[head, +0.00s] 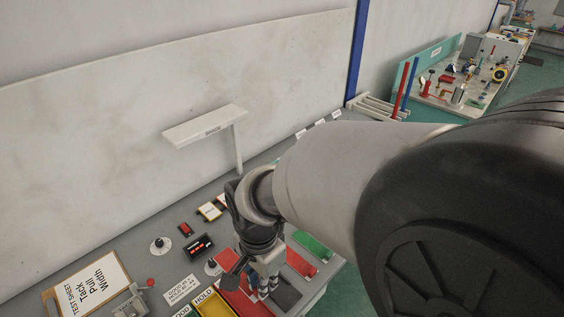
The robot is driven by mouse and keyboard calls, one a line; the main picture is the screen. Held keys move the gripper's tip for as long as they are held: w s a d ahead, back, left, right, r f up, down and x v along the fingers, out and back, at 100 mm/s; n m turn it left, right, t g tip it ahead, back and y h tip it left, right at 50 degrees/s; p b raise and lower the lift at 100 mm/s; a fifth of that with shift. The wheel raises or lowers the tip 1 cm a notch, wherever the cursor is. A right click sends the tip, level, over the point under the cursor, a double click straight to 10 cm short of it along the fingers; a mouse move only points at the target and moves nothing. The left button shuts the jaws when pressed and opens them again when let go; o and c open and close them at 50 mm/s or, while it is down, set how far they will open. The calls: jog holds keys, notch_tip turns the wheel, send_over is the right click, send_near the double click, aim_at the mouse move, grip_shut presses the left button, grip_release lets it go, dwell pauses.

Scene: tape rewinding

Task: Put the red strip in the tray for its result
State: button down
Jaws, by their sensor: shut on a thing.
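My gripper (264,286) points down over the front of the bench, its fingers closed. Red shows at and around the fingertips, but the held piece is mostly hidden, so I cannot make out its outline. A red tray-like surface (240,302) lies below and left of the fingers. Beside it on the left is a yellow tray (212,308) with a HOLD label. Right of the gripper lie a red flat piece (301,263) and a green one (312,244), each with a pale end mark.
A clipboard test sheet (95,285) reads Tack, Pull, Width. A small card (182,289), a black box with red digits (198,247) and a small red box (185,229) stand left of my gripper.

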notch_tip(320, 180, down, 17)
jog(key=b, duration=0.5)
jog(key=shift+r, duration=0.15)
jog(key=shift+a+f+b, duration=0.1)
jog(key=shift+f+b, duration=0.3)
jog(key=c, duration=1.6)
grip_release()
jog(key=shift+r, duration=0.1)
notch_tip(320, 180, up, 13)
jog(key=p, duration=0.4)
jog(key=shift+p, duration=0.4)
